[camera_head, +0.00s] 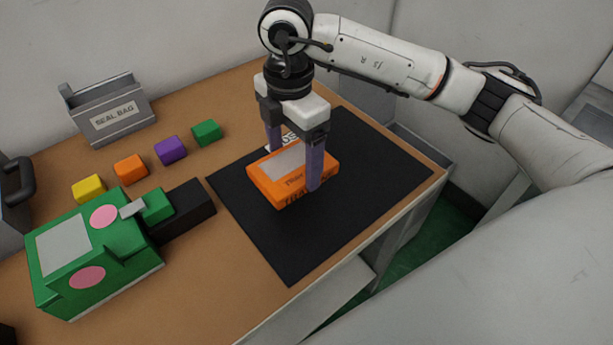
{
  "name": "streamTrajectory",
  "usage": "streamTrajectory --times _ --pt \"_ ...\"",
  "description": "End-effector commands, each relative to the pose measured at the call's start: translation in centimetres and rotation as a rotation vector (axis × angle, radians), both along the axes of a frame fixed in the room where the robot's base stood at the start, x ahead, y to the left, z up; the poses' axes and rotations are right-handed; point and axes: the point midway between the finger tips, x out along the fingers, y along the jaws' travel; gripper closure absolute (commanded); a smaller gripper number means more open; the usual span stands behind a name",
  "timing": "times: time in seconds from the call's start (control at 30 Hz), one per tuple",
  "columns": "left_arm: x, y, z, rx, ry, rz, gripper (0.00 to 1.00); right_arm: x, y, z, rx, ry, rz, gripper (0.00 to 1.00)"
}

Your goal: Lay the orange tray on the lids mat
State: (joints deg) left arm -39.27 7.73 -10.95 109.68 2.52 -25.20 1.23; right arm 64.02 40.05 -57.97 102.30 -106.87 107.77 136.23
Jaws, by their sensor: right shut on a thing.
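The orange tray (263,181) is a flat box with a grey panel on top and dark lettering on its front side. It is over the black mat (350,225), at the mat's upper middle. I cannot tell whether it touches the mat. My right gripper (294,167) points down from above and is shut on the tray, one purple finger on the near side and one on the far side. A white label on the mat is partly hidden behind the tray and fingers. My left gripper is not in view.
A green device (95,255) with pink discs and a black end lies to the left of the mat. Yellow (89,190), orange (131,169), purple (171,150) and green (206,133) blocks stand in a row behind it. A grey "SEAL BAG" bin (110,112) is at the back left. The mat's front is clear.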

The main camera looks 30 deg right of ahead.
Motion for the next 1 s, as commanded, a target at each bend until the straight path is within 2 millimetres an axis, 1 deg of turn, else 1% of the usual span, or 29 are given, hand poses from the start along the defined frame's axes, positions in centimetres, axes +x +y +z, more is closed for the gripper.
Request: streamTrajectory --times 0.03,0.1,0.33,0.53,0.9,0.93,1.0 --pt "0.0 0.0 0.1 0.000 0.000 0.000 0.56 -0.1 0.0 -0.9 0.000 0.003 0.000 0.50" --pt "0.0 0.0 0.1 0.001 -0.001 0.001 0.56 -0.1 0.0 -2.0 0.000 0.002 0.000 0.50" --pt "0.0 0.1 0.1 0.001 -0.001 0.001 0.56 0.0 0.0 -3.9 0.000 0.001 0.001 0.50" --pt "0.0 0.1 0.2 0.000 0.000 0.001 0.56 0.0 0.0 -6.6 0.000 0.000 0.002 0.50" --pt "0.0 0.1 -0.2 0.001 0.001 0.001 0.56 0.0 0.0 -7.2 0.001 -0.003 0.003 0.50" --pt "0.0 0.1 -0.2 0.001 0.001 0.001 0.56 0.0 0.0 -7.3 0.000 -0.002 0.003 0.21" --pt "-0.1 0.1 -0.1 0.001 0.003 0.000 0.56 0.0 0.0 -7.2 0.000 -0.002 0.003 0.09"
